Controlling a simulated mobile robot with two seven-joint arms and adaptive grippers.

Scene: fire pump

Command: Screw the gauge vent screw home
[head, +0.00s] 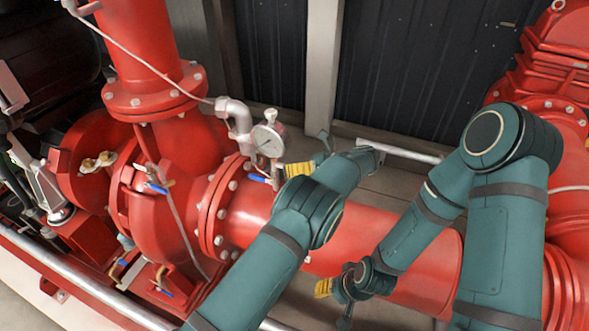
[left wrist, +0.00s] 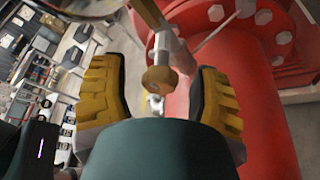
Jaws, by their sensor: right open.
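The pressure gauge (head: 267,141), with a white dial, stands on grey pipework above the red pipe in the head view. A small brass round piece (left wrist: 160,78) shows ahead of my left gripper in the left wrist view. It looks like the vent screw, but I cannot be sure. My left gripper (head: 308,164) is beside the fittings under the gauge. Its yellow-padded fingers are apart, with clear gaps on both sides of the brass piece in the wrist view. My right gripper (head: 333,300) is open and empty, low in front of the red pipe.
A blue-handled lever (head: 259,179) sticks out left of my left gripper. A grey post (head: 322,70) and dark wall stand behind.

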